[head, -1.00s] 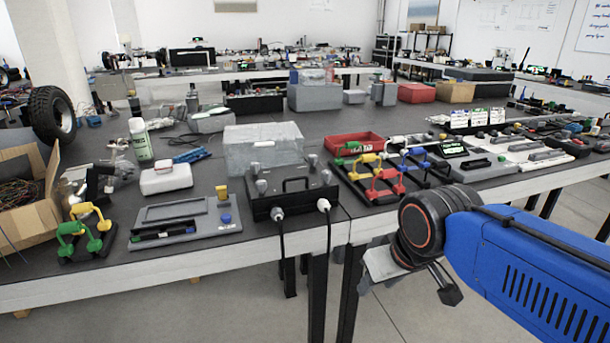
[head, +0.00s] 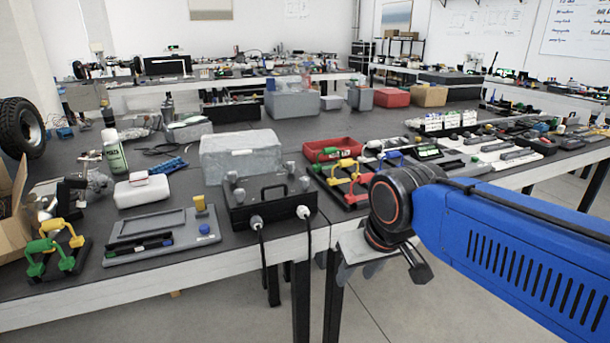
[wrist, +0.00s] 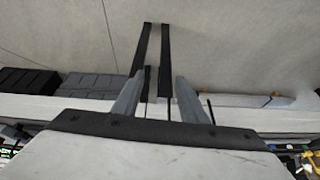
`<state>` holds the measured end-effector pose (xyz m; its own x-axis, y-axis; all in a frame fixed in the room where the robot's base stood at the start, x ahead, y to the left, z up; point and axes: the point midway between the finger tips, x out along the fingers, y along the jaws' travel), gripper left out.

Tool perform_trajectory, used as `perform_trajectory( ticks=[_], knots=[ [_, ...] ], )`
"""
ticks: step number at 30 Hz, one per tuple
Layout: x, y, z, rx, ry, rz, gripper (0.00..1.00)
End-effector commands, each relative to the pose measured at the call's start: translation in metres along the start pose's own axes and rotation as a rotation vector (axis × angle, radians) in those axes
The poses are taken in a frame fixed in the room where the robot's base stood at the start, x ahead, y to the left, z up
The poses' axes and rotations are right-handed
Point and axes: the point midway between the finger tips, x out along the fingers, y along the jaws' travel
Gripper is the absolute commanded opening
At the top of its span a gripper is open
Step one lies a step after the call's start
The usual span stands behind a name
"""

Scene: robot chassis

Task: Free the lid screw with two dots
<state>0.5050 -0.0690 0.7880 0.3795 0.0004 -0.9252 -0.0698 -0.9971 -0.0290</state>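The black chassis box (head: 270,204) stands at the front edge of the left table in the head view, with a handle and two cables plugged into its front. Several grey lid screws show on its top, among them one at the front left (head: 239,196) and one at the front right (head: 304,184). Their dot marks are too small to read. My gripper (wrist: 158,80) is open and empty in the wrist view, its two grey fingers apart. In the head view it hangs in front of the tables, right of the chassis and apart from it, partly hidden by my wrist.
A grey tray (head: 130,232) and a green-and-yellow handle rack (head: 50,262) lie left of the chassis. A translucent bin (head: 238,145) stands behind it. A red bin (head: 337,150) and coloured handles (head: 357,191) lie to its right. Open floor is below my gripper.

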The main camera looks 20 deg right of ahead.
Motion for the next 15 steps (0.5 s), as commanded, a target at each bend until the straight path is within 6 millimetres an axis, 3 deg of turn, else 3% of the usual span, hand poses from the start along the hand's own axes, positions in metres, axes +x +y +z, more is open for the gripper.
perform_trajectory(
  ticks=[6,15],
  knots=[
    [-0.047,-0.007,-0.071,0.220,-0.070,0.012,0.39],
    [-0.102,-0.016,-0.169,0.546,-0.166,0.059,0.39]
  ],
)
